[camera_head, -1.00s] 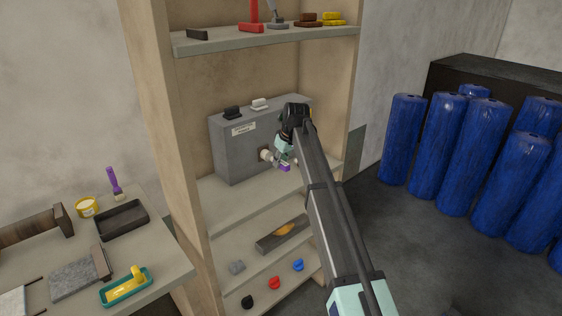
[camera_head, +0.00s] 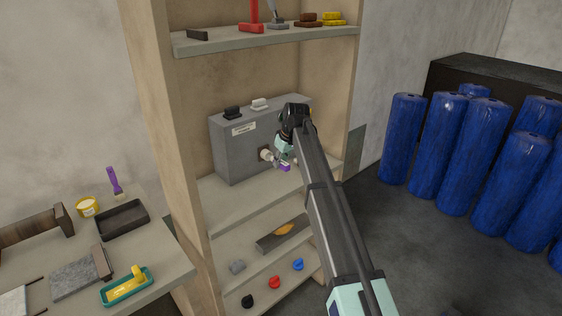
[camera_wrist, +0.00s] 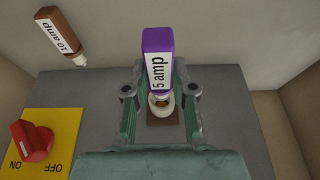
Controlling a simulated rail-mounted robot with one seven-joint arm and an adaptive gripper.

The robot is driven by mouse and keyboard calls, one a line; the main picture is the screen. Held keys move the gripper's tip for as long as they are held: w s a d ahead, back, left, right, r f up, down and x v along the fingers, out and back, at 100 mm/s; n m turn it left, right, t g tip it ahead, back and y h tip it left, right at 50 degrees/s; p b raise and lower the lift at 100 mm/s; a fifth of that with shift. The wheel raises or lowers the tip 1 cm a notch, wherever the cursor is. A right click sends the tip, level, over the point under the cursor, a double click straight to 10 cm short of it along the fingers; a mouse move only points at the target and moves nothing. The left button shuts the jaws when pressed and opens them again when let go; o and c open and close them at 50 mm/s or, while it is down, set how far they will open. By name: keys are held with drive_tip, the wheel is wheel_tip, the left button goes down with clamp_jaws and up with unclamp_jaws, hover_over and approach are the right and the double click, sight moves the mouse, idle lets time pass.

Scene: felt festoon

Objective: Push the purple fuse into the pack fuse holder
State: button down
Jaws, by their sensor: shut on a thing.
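The purple fuse (camera_wrist: 158,62), labelled "5 amp", shows in the wrist view, its narrow end at a pale ring-shaped fuse holder (camera_wrist: 163,106) on a brown square plate. I cannot tell how deep the fuse sits. My gripper (camera_wrist: 160,92) is shut on the fuse, with a green finger on each side. In the head view the purple fuse (camera_head: 285,168) is a small patch at my gripper (camera_head: 282,160), close to the front of the grey pack (camera_head: 232,152). The pale holder (camera_head: 266,154) shows just left of the gripper.
The wrist view shows a red ON/OFF switch (camera_wrist: 32,140) on a yellow plate and a brown "10 amp" fuse (camera_wrist: 60,35). The pack stands on a wooden shelf unit (camera_head: 192,200). A table (camera_head: 165,275) with tools stands left, and blue cylinders (camera_head: 470,155) stand right.

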sight(273, 157)
drive_tip(key=shift+w+a, duration=0.2)
idle(0.5)
drive_tip(key=shift+w+a, duration=0.25)
drive_tip(key=shift+w+a, duration=1)
drive_tip(key=shift+w, duration=0.05)
drive_tip(key=c, duration=0.9)
unclamp_jaws()
drive_tip(key=v, duration=1.2)
drive_tip(key=shift+s, duration=0.1)
drive_tip(key=shift+r, duration=0.15)
